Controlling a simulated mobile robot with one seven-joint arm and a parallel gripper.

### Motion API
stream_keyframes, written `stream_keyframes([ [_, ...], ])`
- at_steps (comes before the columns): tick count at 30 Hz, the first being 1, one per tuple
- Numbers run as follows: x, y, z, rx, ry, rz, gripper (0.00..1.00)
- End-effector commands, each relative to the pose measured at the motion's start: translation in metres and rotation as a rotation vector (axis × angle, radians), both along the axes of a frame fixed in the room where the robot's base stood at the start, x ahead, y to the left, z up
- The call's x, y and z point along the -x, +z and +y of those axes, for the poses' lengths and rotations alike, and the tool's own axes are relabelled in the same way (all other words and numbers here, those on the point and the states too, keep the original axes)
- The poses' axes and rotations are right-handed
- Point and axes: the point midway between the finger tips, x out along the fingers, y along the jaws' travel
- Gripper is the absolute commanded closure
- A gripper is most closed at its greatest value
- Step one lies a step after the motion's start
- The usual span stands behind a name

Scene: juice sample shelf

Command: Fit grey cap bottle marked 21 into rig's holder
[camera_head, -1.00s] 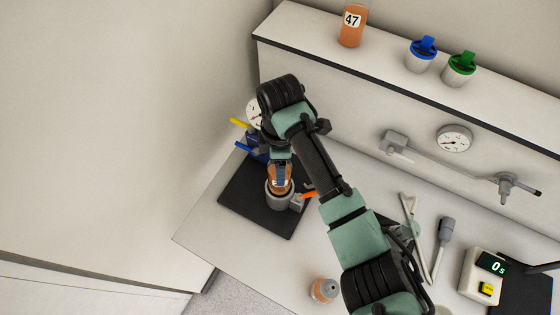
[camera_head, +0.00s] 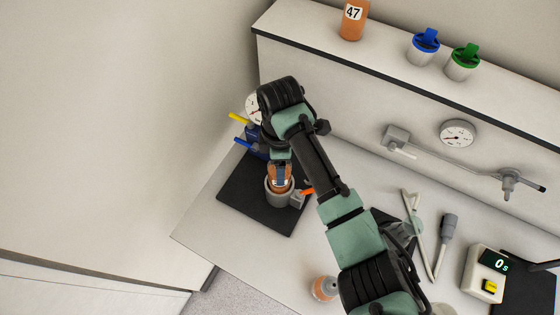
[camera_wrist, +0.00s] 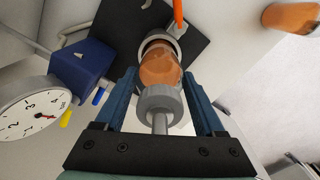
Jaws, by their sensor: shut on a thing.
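An orange bottle (camera_head: 281,184) with a grey cap (camera_wrist: 160,102) is between the fingers of my gripper (camera_wrist: 160,90), which is shut on it. The bottle looks upright, and its lower end is inside the grey ring of the rig's holder (camera_head: 279,198). The holder's rim also shows around the bottle's far end in the wrist view (camera_wrist: 176,45). I cannot tell whether the bottle rests on the holder's bottom. No number is readable on it. An orange lever (camera_head: 308,191) sticks out at the holder's right side.
The rig stands on a black base plate (camera_head: 240,208), with a blue block (camera_wrist: 82,68) and dial (camera_wrist: 30,115) beside it. Another grey-capped orange bottle (camera_head: 324,289) stands at the table's front. Bottle 47 (camera_head: 352,20) and two lidded cups are on the shelf. A timer (camera_head: 487,275) is right.

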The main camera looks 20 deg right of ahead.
Motion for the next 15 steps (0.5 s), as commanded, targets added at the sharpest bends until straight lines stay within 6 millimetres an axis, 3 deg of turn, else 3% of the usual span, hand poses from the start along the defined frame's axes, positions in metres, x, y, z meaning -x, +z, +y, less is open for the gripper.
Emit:
stream_keyframes([
  [15, 0.0, -0.012, 0.0, -0.001, 0.0, -0.001, 1.0],
])
